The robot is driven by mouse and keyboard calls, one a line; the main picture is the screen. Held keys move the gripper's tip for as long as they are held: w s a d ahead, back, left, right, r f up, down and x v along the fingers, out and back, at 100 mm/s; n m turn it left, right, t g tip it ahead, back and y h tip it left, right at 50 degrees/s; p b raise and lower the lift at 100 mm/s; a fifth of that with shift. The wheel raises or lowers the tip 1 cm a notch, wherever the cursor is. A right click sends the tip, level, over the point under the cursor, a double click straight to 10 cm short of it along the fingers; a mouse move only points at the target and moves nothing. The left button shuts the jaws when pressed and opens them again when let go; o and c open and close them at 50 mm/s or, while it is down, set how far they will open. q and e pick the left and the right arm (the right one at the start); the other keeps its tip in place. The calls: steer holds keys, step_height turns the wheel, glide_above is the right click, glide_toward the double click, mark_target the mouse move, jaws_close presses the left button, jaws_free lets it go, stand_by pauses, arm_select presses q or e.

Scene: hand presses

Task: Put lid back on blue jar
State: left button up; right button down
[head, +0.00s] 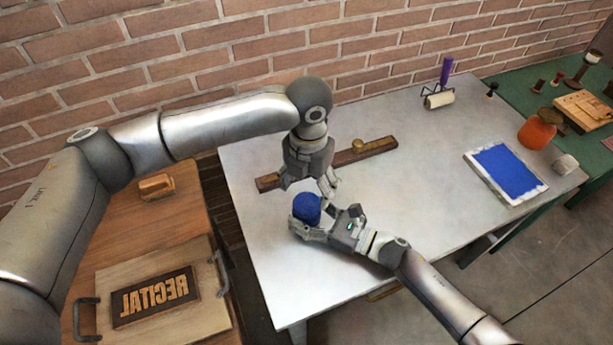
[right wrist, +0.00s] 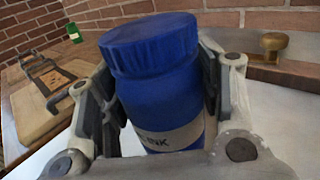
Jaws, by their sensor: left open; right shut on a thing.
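The blue jar (head: 306,211) stands on the grey metal table. It fills the right wrist view (right wrist: 160,100), with a pale label reading INK. The blue ribbed lid (right wrist: 150,40) sits on top of the jar there; I cannot tell whether it is tightened. My right gripper (head: 313,222) is shut around the jar's body, one finger on each side. My left gripper (head: 308,184) is open and empty, pointing down just above the jar and lid in the head view. It does not show in the right wrist view.
A wooden bar with a brass knob (head: 358,146) lies behind the grippers. A blue-inked slab (head: 507,172), an orange jar (head: 537,133) and a purple-handled roller (head: 441,85) are to the right. A RECITAL block (head: 155,297) lies on the left wooden bench. The table's middle is clear.

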arm_select(q)
steer(key=n, duration=0.3)
steer(key=shift+r+n, duration=0.1)
steer(key=shift+n, duration=0.2)
arm_select(e)
steer(key=shift+f, duration=0.1)
arm_select(q)
steer(key=n, duration=0.5)
steer(key=shift+r, duration=0.15)
steer(key=n, duration=0.6)
steer(key=shift+r+n, duration=0.25)
steer(key=shift+n, duration=0.15)
steer(key=n, duration=0.6)
steer(key=shift+r+n, duration=0.2)
steer(key=shift+n, duration=0.1)
steer(key=n, duration=0.6)
steer(key=shift+s+r+n, duration=0.1)
steer(key=shift+r+n, duration=0.05)
steer(key=shift+n, duration=0.25)
steer(key=n, duration=0.5)
steer(key=shift+a+r, duration=0.1)
steer(key=shift+r, duration=0.1)
steer(key=n, duration=0.3)
steer(key=shift+r, duration=0.1)
steer(key=n, duration=0.5)
steer(key=shift+r, duration=0.15)
steer(key=n, duration=0.4)
steer(key=shift+a+r+n, duration=0.1)
steer(key=shift+n, duration=0.3)
